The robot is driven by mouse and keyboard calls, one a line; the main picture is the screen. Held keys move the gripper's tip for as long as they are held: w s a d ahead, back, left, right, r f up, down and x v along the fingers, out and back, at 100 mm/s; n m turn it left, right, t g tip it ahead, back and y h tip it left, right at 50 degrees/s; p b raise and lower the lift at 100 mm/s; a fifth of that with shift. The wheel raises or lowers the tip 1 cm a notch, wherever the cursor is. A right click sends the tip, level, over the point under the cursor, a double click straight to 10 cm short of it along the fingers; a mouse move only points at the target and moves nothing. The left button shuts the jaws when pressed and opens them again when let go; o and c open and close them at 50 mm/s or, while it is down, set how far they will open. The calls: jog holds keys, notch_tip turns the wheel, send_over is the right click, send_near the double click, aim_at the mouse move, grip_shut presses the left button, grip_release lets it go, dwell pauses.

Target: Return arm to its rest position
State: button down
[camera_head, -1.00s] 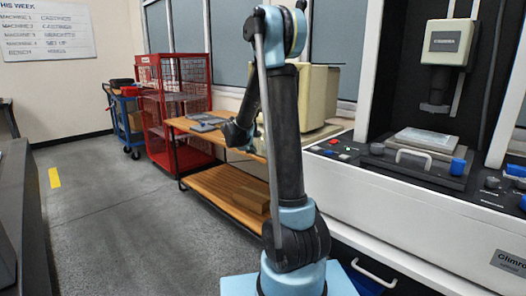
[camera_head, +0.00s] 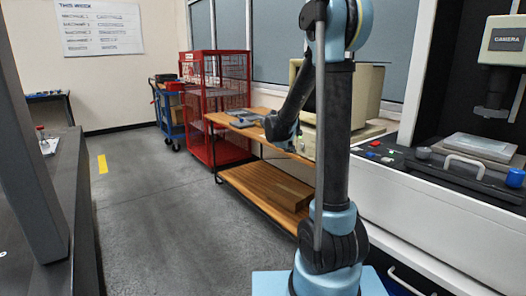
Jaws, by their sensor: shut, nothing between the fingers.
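My arm stands upright right of centre in the head view, on a light blue base. It is folded at the elbow near the top edge. Its dark forearm slopes down and left to a dark, rounded wrist joint with a pale blue part beside it, in front of the wooden bench (camera_head: 262,184) as seen from here. My gripper's fingers do not show; the upright arm link covers what lies beyond the wrist. I see nothing held.
A white and black measuring machine (camera_head: 470,205) with a tray handle stands close at right. A beige cabinet (camera_head: 368,95) is behind my arm. A red mesh cage (camera_head: 228,90) and blue cart (camera_head: 172,110) stand farther back. A dark machine edge (camera_head: 75,200) is at left. Clear floor (camera_head: 165,220) lies between.

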jog(key=s+d+m+g+y, duration=0.1)
jog(key=s+m, duration=0.2)
jog(key=s, duration=0.8)
jog(key=s+d+f+m+g+y, duration=0.1)
jog(key=s+d+m+g, duration=0.15)
jog(key=s, duration=0.85)
jog(key=s+d+m+g+y, duration=0.1)
jog(key=s+m, duration=0.3)
jog(key=s, duration=0.7)
jog(key=s+a+f+m+y, duration=0.2)
jog(key=s+f, duration=0.3)
jog(key=s, duration=0.5)
jog(key=shift+s+a+m+g, duration=0.4)
jog(key=shift+m+g, duration=0.05)
jog(key=shift+w+f, duration=0.1)
jog(key=shift+f, duration=0.05)
